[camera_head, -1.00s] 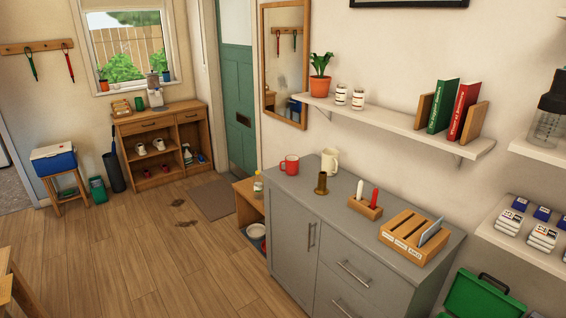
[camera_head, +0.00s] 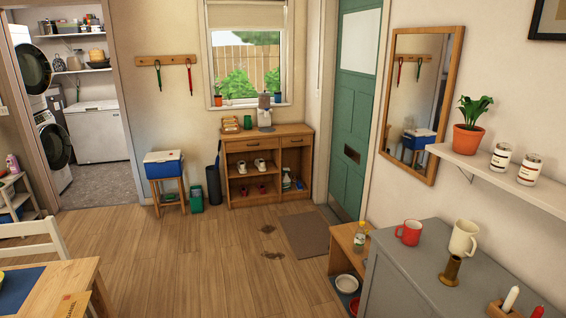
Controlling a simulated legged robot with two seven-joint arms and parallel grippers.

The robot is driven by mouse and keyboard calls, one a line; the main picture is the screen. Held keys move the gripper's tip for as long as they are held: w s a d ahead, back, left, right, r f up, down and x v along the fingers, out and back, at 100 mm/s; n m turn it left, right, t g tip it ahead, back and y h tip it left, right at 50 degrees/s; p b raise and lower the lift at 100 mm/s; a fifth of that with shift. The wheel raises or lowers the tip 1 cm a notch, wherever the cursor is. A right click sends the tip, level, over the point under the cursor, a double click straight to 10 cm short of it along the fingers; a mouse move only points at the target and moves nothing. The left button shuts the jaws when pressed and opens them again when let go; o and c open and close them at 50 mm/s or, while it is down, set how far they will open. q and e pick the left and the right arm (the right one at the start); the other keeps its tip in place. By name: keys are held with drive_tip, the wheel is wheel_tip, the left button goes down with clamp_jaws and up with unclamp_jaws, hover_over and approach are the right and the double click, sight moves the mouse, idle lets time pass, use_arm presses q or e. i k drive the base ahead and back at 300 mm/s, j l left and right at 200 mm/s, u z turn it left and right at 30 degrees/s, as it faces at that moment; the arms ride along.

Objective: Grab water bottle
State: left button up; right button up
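A small clear bottle with a yellowish label (camera_head: 360,238) stands upright on a low wooden shelf unit (camera_head: 341,236), just left of the grey cabinet. It is small in view, and I cannot tell for sure whether it is the water bottle. Neither of my grippers shows in the head view.
The grey cabinet (camera_head: 398,288) with a red mug (camera_head: 409,233) and a cream mug (camera_head: 463,239) stands at the right. A wooden table (camera_head: 72,283) and white chair (camera_head: 38,238) are at the lower left. Open floor (camera_head: 200,265) lies between. A doorway opens to washers.

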sight(360, 236)
drive_tip(key=i+u, duration=0.35)
drive_tip(key=i, duration=1)
drive_tip(key=i+z, duration=0.15)
drive_tip(key=i, duration=0.5)
drive_tip(key=i+j+z, duration=0.2)
drive_tip(key=i, duration=0.45)
drive_tip(key=i+j+z, duration=0.15)
drive_tip(key=i, duration=0.5)
drive_tip(key=i+l+z, duration=0.2)
drive_tip(key=i+z, duration=0.25)
drive_tip(key=i+l+z, duration=0.1)
drive_tip(key=i+z, duration=0.35)
drive_tip(key=i+j+z, duration=0.1)
drive_tip(key=i+z, duration=0.35)
drive_tip(key=k, duration=0.1)
